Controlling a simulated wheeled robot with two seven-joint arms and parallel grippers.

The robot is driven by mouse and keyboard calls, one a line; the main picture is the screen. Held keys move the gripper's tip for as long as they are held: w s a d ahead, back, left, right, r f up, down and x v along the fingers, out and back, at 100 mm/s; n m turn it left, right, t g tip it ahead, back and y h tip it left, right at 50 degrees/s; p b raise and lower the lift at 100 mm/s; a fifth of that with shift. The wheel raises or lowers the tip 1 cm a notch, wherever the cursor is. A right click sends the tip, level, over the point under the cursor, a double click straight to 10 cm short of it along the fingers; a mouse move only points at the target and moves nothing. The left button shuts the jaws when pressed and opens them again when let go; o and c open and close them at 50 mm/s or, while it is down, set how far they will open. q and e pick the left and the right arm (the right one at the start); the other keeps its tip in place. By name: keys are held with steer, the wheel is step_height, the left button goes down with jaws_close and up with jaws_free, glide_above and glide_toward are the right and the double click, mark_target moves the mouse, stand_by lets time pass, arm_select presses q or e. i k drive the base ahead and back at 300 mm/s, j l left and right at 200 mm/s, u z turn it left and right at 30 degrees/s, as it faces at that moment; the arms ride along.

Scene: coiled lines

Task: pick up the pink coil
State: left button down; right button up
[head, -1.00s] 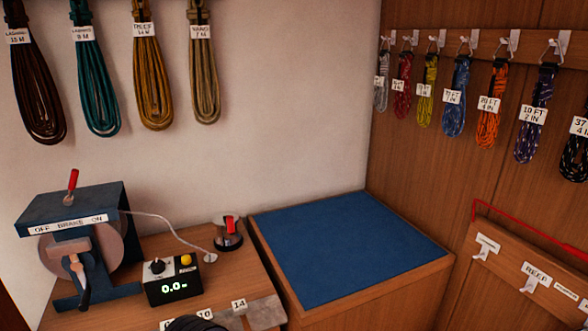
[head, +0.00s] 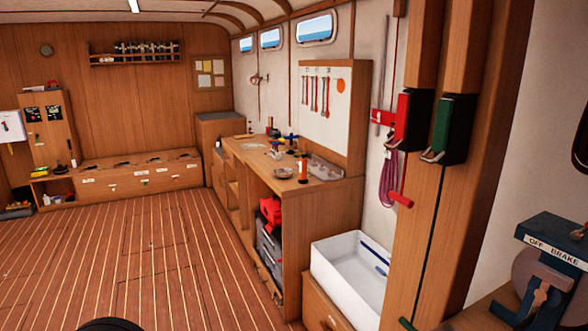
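A pink-magenta coil (head: 388,182) hangs against the white wall right of centre in the head view. It hangs long and narrow below a red fitting (head: 385,118), beside a wooden post. A short red bar (head: 400,200) crosses in front of its lower part. How it is hung is too small to tell. Neither of my grippers shows in the head view.
A white basin (head: 345,285) stands below the coil. A wooden workbench (head: 310,190) with tools runs along the wall left of it. The post carries red and green units (head: 452,125). A blue brake device (head: 550,245) stands at right. The plank floor (head: 160,240) is open.

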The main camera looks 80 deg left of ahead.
mark_target(391, 164)
steer(key=u, duration=2.05)
steer(key=z, duration=0.3)
steer(key=i+j+z, duration=0.15)
steer(key=z, duration=0.25)
steer(key=i+j+z, duration=0.15)
steer(key=z, duration=0.25)
steer(key=j+z, duration=0.4)
steer(key=i+j+z, duration=0.2)
steer(key=j, duration=0.6)
steer(key=i+j+z, duration=0.2)
steer(key=j, duration=0.6)
steer(key=j+z, duration=0.2)
steer(key=j, duration=0.65)
